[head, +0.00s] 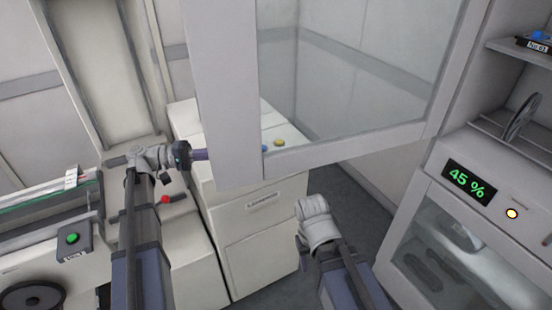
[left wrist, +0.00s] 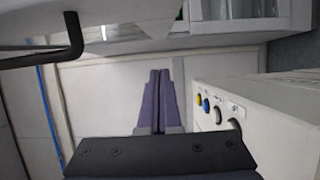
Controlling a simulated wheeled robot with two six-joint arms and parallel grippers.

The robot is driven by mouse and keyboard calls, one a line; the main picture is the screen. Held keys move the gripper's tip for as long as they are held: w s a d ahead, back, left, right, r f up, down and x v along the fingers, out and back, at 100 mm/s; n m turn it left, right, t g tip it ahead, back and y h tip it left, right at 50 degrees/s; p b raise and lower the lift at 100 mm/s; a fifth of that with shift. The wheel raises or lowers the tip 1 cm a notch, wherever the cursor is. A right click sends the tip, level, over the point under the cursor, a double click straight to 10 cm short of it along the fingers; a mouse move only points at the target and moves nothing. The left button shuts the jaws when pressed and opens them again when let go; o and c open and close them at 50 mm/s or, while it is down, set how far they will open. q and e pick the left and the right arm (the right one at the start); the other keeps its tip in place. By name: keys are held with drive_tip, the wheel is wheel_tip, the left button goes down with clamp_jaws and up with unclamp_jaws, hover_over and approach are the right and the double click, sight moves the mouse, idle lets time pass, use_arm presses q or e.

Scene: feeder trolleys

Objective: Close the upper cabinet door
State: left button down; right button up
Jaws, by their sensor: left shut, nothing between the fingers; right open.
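The upper cabinet door (head: 228,110), a white frame around a clear pane, stands open across the upper middle of the head view. It reaches out from the cabinet (head: 475,150) at the right. In the left wrist view a black bar handle (left wrist: 72,38) shows at upper left, on a pale panel. My left gripper (head: 204,154) is shut and empty at the door's free left edge; contact cannot be told. Its purple fingers (left wrist: 158,100) are together in the left wrist view. My right gripper (head: 302,242) is low, below the door, partly hidden by its own wrist.
The cabinet shows a "45 %" display (head: 469,182) above a glazed lower door (head: 440,245). A white drawer unit (head: 262,235) stands behind and below the open door. A machine with a green button (head: 72,238) is at left. Dark floor (head: 350,200) shows between drawer unit and cabinet.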

sight(259, 161)
use_arm(q)
drive_tip(key=shift+s+d, duration=0.3)
drive_tip(key=shift+d, duration=1.6)
drive_tip(key=shift+s+d, duration=0.25)
drive_tip(key=shift+d, duration=1.7)
drive_tip(key=shift+s+d, duration=0.3)
drive_tip(key=shift+d, duration=1.6)
drive_tip(key=shift+s, duration=0.1)
